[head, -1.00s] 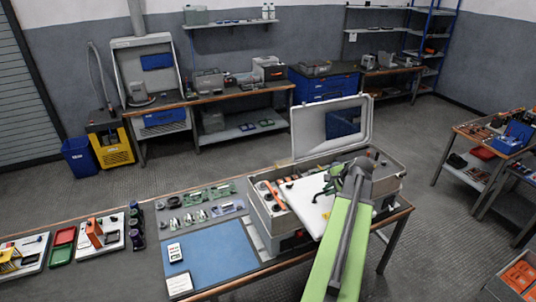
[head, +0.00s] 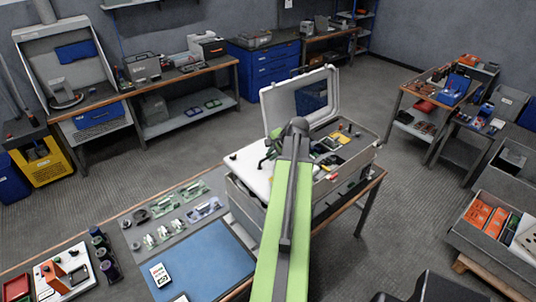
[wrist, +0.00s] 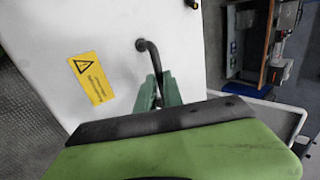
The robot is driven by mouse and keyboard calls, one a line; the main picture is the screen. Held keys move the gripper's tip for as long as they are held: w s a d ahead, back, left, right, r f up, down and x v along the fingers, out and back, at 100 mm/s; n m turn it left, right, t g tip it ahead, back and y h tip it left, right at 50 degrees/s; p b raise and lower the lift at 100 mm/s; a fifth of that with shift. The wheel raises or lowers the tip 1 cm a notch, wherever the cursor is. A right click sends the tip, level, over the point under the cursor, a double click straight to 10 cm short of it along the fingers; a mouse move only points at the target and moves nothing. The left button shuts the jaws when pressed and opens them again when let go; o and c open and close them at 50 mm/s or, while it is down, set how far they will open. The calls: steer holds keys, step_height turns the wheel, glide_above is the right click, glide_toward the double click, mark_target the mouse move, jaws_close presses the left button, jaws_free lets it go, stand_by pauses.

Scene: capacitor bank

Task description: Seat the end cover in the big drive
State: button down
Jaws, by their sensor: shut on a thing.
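The end cover (head: 252,172) is a flat white panel held over the left end of a large grey open housing (head: 345,192), which I take to be the big drive. In the wrist view the cover (wrist: 95,35) fills the left and middle and bears a yellow warning label (wrist: 91,78). My gripper (wrist: 158,92) has its green fingers shut on the cover's black bent handle (wrist: 152,55). In the head view my gripper (head: 270,150) is partly hidden by my arm. The cover hides the left part of the housing; I cannot tell whether they touch.
A raised white lid (head: 303,98) stands behind the housing. Coloured small parts (head: 328,150) show inside its right side. A blue mat (head: 205,262) and several metal parts lie on the bench to the left. Grey crates (head: 490,235) stand at right. Floor shows behind the bench.

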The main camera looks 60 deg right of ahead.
mark_target(271, 165)
steer(key=shift+w+f, duration=0.4)
steer(key=shift+f, duration=0.1)
steer(key=shift+a+f+b, duration=0.1)
steer(key=shift+f+b, duration=0.25)
steer(key=shift+b, duration=0.25)
steer(key=shift+s+f+b, duration=0.25)
steer(key=shift+f+b, duration=0.4)
steer(key=shift+b, duration=0.1)
step_height(271, 165, down, 2)
steer(key=shift+w+b, duration=0.15)
steer(key=shift+b, duration=0.8)
steer(key=shift+f, duration=0.1)
steer(key=shift+f+b, duration=0.75)
steer(key=shift+b, duration=0.1)
steer(key=c, duration=1.4)
jaws_free()
steer(key=shift+a+r, duration=0.1)
